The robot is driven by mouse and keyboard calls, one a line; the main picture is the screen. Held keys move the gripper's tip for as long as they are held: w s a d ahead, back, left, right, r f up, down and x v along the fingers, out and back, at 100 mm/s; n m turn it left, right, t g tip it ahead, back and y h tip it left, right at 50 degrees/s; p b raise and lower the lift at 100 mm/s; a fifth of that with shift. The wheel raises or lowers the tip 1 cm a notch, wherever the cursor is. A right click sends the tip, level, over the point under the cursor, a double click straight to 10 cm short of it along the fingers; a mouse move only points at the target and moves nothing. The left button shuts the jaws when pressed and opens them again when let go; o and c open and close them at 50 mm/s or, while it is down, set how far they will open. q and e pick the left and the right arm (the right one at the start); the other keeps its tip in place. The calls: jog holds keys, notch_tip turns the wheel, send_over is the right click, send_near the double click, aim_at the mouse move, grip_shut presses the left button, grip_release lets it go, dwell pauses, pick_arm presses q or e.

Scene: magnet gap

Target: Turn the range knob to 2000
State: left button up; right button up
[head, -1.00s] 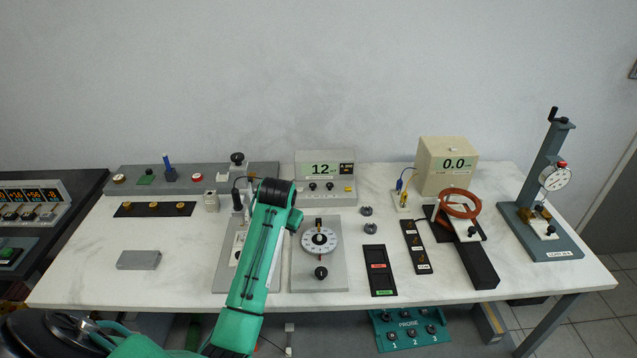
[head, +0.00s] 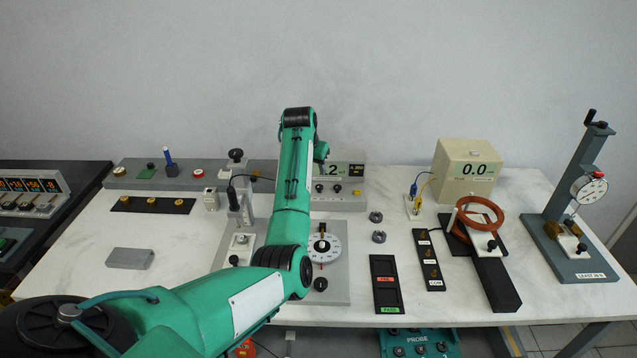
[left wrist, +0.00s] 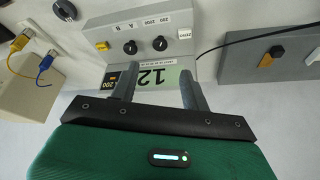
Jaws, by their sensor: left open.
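The meter box (head: 345,201) stands at the back middle of the table, partly hidden by my left arm. The range knob (left wrist: 159,44) is small, black and round beside the "200 2000" label (left wrist: 153,20) in the left wrist view, where the box appears upside down. In the head view it is the left knob (head: 319,188). Its pointer is too small to read. My right gripper is not in view.
The A/B knob (left wrist: 130,47) and a yellow button (left wrist: 102,45) sit beside the range knob; a white button (left wrist: 184,33) is on its other side. A dial plate (head: 335,285) lies under my arm.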

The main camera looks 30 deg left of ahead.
aim_at(319, 186)
pick_arm(q)
jog(key=x, duration=1)
jog(key=shift+r, duration=0.1)
jog(key=c, duration=1)
